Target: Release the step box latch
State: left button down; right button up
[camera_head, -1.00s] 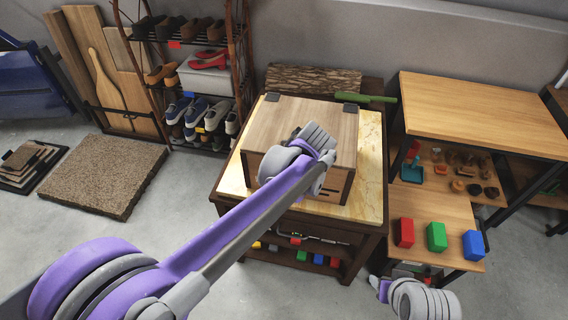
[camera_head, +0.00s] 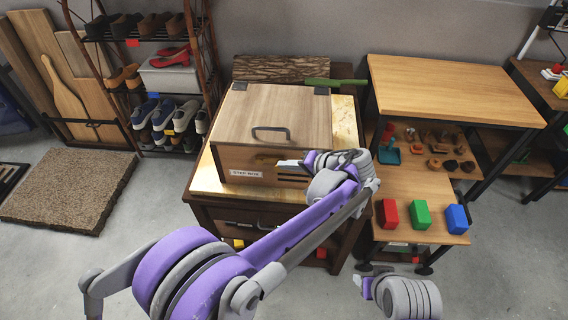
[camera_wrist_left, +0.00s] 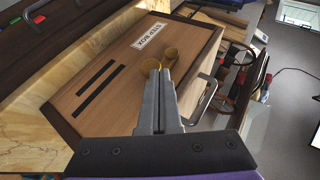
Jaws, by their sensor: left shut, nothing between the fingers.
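The wooden step box (camera_head: 262,106) stands on a small cabinet with its lid down and a dark handle (camera_head: 270,133) on top. A white "STEP BOX" label (camera_head: 246,174) is on its front, and also shows in the left wrist view (camera_wrist_left: 150,36). Small brass latch parts (camera_wrist_left: 171,54) sit on the front face near the label. My left gripper (camera_head: 279,163) is shut and empty at the box front. In the left wrist view its fingertips (camera_wrist_left: 160,74) are close to the brass parts; contact cannot be told. My right gripper (camera_head: 365,287) is low at right, its fingers unclear.
The cabinet top (camera_head: 204,181) leaves a pale margin around the box. A green-handled tool (camera_head: 335,82) and a log (camera_head: 282,68) lie behind it. A wooden table (camera_head: 450,90) and a lower shelf with red, green and blue blocks (camera_head: 420,214) stand to the right.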

pick_arm(q)
jog(key=shift+d+f, duration=0.15)
jog(key=shift+f, duration=0.25)
pick_arm(e)
jog(key=shift+f, duration=0.2)
pick_arm(q)
jog(key=shift+r, duration=0.1)
